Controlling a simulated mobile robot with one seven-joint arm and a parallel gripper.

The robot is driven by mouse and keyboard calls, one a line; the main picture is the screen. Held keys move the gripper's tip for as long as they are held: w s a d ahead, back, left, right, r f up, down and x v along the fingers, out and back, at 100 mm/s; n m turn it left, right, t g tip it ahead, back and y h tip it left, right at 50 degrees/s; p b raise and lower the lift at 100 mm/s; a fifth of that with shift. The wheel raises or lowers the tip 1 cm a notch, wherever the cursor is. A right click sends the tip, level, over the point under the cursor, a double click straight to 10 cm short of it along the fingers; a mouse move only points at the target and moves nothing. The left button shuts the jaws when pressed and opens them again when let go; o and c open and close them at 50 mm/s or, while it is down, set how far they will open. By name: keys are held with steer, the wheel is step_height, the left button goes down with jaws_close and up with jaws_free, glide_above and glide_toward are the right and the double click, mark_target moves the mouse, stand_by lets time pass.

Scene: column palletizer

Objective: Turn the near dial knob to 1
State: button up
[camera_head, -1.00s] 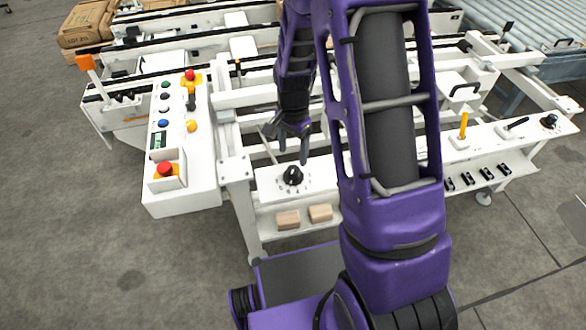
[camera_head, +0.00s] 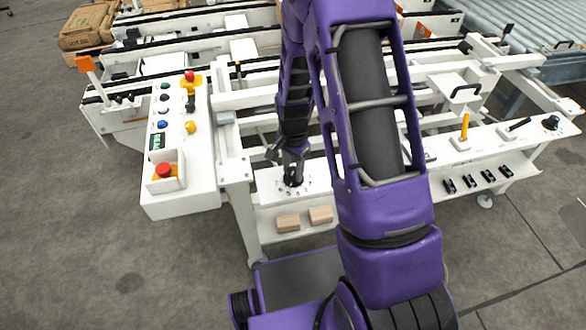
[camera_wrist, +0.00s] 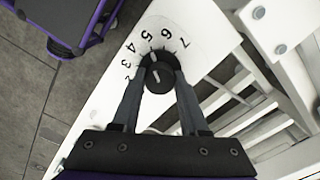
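The near dial knob (camera_wrist: 158,75) is round and black with a white mark, set on a white panel (camera_head: 266,186). The numbers 2 to 7 show around it in the wrist view; the 1 is not visible. My gripper (camera_wrist: 160,72) is at the knob with one finger on each side. The fingers stand apart around the knob; whether they press on it is unclear. In the head view the knob (camera_head: 292,181) is partly hidden by my gripper (camera_head: 291,170).
A control box (camera_head: 180,205) with coloured buttons stands to the left. Two tan blocks (camera_head: 288,222) lie on a shelf below the dial. A yellow lever (camera_head: 465,126) and another black knob (camera_head: 550,122) are on the right panel. White rails lie behind.

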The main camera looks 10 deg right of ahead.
jaws_close()
steer(key=shift+n, duration=0.3)
steer(key=n+b, duration=0.1)
steer(key=n, duration=0.9)
steer(key=shift+n, duration=0.3)
steer(key=n, duration=0.6)
steer(key=shift+d+r+p, duration=0.1)
steer(key=shift+d+p, duration=0.05)
steer(key=shift+p, duration=0.25)
steer(key=n+p, duration=0.2)
steer(key=n, duration=0.4)
steer(key=shift+n, duration=0.4)
